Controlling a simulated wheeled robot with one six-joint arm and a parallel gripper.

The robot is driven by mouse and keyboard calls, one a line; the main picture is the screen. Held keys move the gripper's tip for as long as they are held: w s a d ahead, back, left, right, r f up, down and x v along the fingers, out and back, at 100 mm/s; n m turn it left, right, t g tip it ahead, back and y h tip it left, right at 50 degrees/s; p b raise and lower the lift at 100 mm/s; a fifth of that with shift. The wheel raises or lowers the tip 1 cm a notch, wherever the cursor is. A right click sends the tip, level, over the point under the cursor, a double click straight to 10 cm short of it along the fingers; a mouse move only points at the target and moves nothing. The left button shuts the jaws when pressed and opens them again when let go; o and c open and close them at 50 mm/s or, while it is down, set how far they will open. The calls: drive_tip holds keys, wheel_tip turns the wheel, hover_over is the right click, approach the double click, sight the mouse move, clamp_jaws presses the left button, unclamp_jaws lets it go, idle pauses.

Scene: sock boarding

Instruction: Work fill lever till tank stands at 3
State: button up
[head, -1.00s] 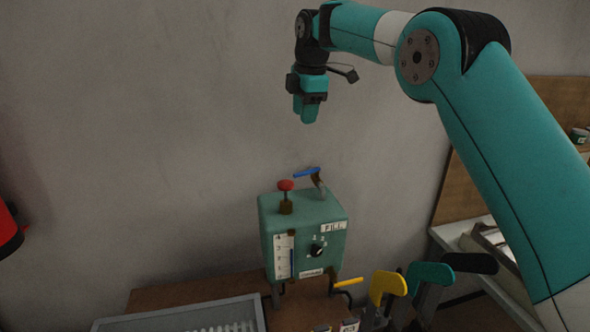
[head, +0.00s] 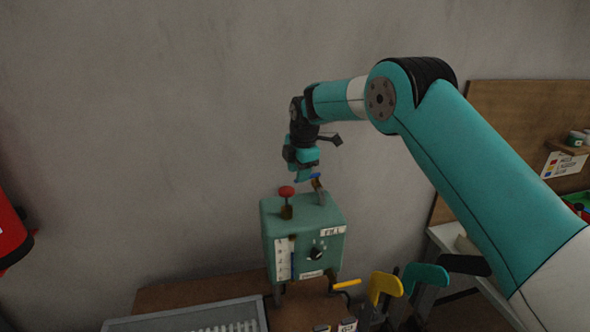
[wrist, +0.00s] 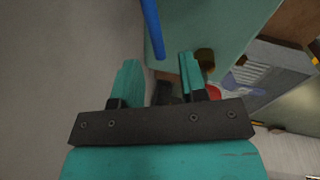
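The green tank (head: 300,228) stands on a brown bench, with a FILL label (head: 332,231) on its front. A white numbered scale (head: 283,259) with a dark blue column is on its left front; I cannot read the level exactly. A blue-handled lever (head: 315,177) rises from the tank's top right, partly hidden by my gripper. My gripper (head: 302,177) is just above and left of the lever, pointing down. In the wrist view my gripper (wrist: 158,65) has its fingers apart with nothing held, and the blue handle (wrist: 151,25) lies beyond the fingertips.
A red knob (head: 286,191) stands on the tank's top left, close to my gripper. A black dial (head: 316,253) is on the front and a yellow handle (head: 347,284) is low at right. A grey tray (head: 190,318) lies in front. The wall is behind.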

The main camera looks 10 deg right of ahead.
drive_tip(key=shift+w+f, duration=0.25)
drive_tip(key=shift+f, duration=0.8)
clamp_jaws()
drive_tip(key=shift+a, duration=0.15)
